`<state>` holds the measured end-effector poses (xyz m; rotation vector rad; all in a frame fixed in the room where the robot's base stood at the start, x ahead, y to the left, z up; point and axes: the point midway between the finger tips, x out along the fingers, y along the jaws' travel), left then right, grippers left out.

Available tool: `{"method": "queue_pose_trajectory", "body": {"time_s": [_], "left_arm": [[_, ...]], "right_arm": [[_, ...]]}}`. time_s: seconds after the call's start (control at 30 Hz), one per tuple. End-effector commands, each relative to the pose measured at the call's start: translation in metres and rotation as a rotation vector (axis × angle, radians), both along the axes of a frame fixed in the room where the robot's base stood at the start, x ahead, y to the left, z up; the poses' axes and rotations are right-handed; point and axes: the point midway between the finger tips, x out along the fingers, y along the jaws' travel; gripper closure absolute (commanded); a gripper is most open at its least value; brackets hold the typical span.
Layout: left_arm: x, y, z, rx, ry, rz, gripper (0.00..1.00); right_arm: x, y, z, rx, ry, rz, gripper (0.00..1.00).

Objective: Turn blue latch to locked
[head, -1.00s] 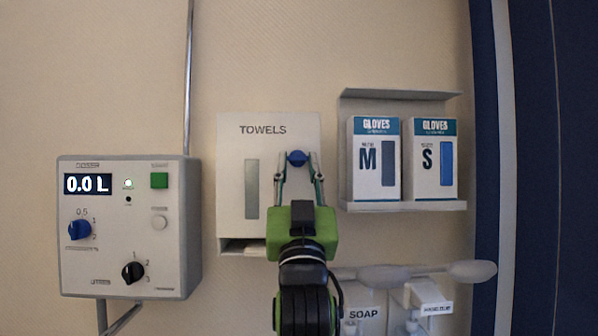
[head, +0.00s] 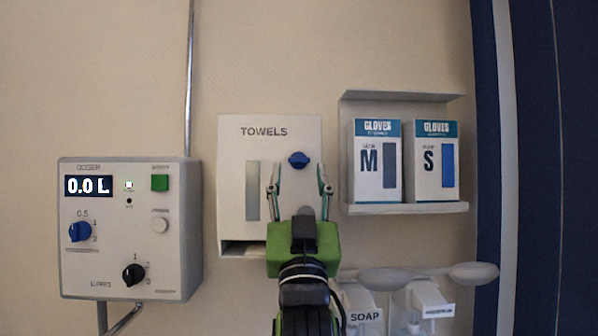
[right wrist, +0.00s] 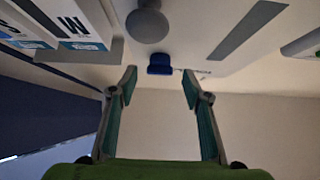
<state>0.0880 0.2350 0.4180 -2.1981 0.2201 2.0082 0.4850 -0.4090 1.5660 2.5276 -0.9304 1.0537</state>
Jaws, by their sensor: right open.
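The blue latch (head: 299,160) is a small knob on the front of the white towel dispenser (head: 230,135), right of its dark window. Its wide part lies roughly level in the head view. My right gripper (head: 299,180) is open and empty, its fingertips spread to either side just below the latch and apart from it. In the right wrist view the latch (right wrist: 160,64) shows beyond and between the open fingertips (right wrist: 159,76). No lock marking on the latch can be read. My left gripper is not in view.
A doser box (head: 128,225) with knobs hangs at the left. A glove rack (head: 400,208) holding two boxes is close on the right. Soap dispensers with grey levers (head: 384,281) sit below right. Bare wall lies above the towel dispenser.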

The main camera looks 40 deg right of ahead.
Motion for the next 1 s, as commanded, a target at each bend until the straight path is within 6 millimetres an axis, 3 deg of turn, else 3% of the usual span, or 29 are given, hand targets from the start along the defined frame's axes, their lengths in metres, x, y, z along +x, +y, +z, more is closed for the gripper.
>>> {"method": "queue_pose_trajectory", "body": {"time_s": [0.1,0.33,1.0], "left_arm": [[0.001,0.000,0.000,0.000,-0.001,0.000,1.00],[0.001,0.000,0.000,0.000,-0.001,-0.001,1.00],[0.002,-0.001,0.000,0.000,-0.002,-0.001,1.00]], "right_arm": [[-0.011,0.011,-0.017,0.002,0.002,0.003,0.56],[-0.025,0.023,-0.036,0.001,0.002,0.000,0.56],[-0.027,0.024,-0.038,0.001,0.001,0.000,0.56]]}}
